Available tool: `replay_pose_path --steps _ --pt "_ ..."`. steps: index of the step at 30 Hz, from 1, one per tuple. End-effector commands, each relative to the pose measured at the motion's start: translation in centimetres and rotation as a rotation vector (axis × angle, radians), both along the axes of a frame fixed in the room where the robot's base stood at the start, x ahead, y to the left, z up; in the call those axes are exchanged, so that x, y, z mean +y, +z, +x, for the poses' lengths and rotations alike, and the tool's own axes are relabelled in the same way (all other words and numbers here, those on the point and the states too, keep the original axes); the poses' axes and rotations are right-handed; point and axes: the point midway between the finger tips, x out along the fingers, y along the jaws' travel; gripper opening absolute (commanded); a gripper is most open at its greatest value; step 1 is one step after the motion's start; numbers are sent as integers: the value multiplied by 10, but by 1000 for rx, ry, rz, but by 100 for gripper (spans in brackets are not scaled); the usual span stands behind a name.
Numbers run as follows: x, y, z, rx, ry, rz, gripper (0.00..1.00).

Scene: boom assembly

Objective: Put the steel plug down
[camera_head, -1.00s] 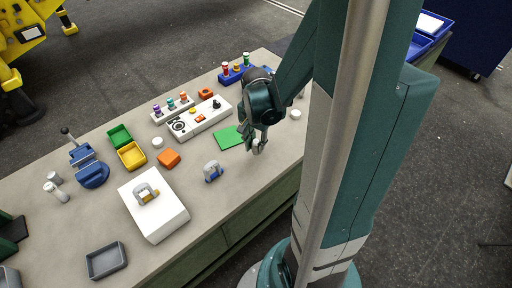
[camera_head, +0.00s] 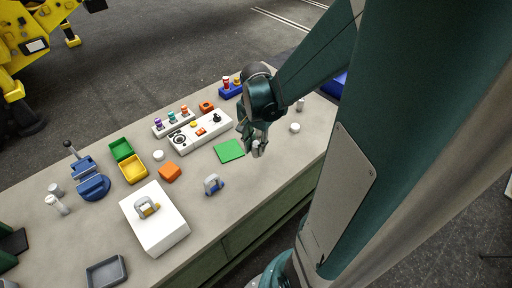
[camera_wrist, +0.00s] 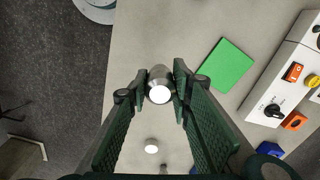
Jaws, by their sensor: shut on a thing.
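The steel plug (camera_wrist: 159,88) is a small metal cylinder with a bright round end, held between the fingertips of my gripper (camera_wrist: 160,92) in the wrist view. My gripper is shut on it. In the head view my gripper (camera_head: 256,145) hangs over the right part of the workbench, just right of the green square mat (camera_head: 229,151). The mat also shows in the wrist view (camera_wrist: 226,65), to the right of the plug and apart from it. I cannot tell the exact gap between the plug and the bench top.
A white control box (camera_head: 201,132) stands left of the mat, a blue-and-grey clamp-like part (camera_head: 214,184) nearer the front, and a white round piece (camera_head: 295,127) to the right. Orange block (camera_head: 170,172), bins and vise lie farther left.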

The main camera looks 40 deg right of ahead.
Motion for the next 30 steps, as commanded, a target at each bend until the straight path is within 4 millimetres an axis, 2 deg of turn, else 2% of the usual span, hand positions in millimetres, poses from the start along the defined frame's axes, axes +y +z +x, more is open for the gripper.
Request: replay_pose_path --steps 17,23,30 --pt "0 1 5 0 5 0 6" --pt "3 5 24 0 27 0 6" --pt "10 11 67 0 74 0 6"
